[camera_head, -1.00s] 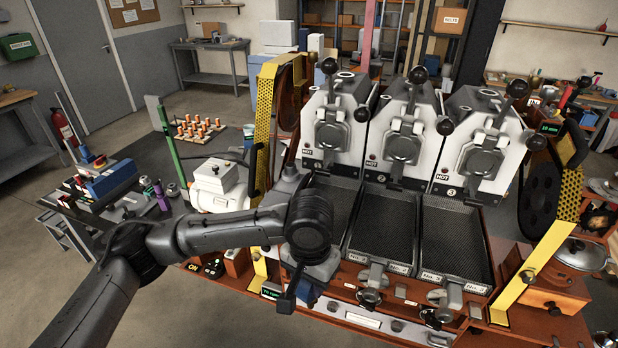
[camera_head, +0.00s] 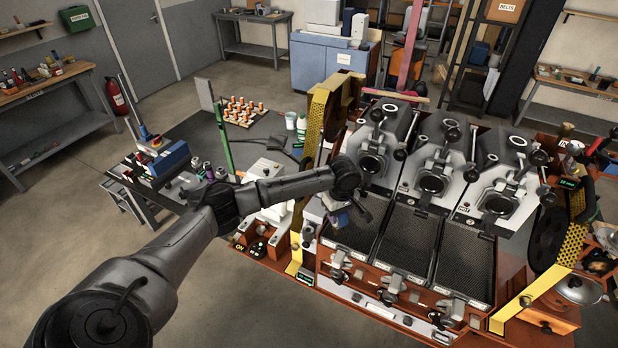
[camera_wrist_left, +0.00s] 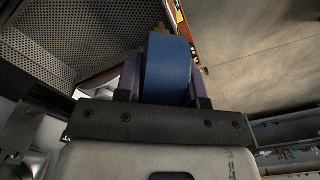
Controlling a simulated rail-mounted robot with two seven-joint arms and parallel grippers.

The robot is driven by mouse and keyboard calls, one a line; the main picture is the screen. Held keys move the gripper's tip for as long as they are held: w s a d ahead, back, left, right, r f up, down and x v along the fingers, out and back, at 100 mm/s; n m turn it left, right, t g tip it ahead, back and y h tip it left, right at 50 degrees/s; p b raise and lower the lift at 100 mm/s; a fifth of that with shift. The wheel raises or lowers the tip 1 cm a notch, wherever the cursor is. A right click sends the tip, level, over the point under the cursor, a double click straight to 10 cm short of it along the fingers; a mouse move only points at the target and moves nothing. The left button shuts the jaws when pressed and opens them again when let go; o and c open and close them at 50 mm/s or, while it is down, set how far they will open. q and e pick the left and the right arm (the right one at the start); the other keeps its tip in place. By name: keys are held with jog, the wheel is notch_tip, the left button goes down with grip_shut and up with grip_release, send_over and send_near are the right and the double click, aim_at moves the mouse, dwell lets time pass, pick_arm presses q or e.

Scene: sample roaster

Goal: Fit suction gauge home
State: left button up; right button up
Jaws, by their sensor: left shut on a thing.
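My left gripper (camera_head: 341,214) is over the far left part of the first cooling tray (camera_head: 357,226), in front of the leftmost roaster head (camera_head: 373,158). In the left wrist view the left gripper (camera_wrist_left: 165,85) has purple fingers shut on a smooth blue piece (camera_wrist_left: 168,68). Only its curved blue side shows, so I cannot tell whether it is the suction gauge. In the head view a small bit of blue (camera_head: 340,221) shows below the wrist. The gauge's seat cannot be made out. My right gripper is out of view.
Two more roaster heads (camera_head: 434,174) (camera_head: 497,198) stand to the right, with trays in front. A yellow perforated guard (camera_head: 318,118) rises left of the first head. The floor at front left is clear.

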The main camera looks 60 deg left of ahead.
pick_arm(q)
jog(key=s+a+n+p, duration=0.4)
jog(key=a, duration=0.6)
jog(key=shift+s+r, duration=0.2)
jog(key=shift+r, duration=0.1)
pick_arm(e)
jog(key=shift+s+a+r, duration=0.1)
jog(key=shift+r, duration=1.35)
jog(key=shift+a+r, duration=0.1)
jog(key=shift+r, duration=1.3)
pick_arm(q)
jog(key=shift+a, duration=0.1)
jog(key=shift+f+b, duration=0.45)
jog(key=shift+f, duration=2.45)
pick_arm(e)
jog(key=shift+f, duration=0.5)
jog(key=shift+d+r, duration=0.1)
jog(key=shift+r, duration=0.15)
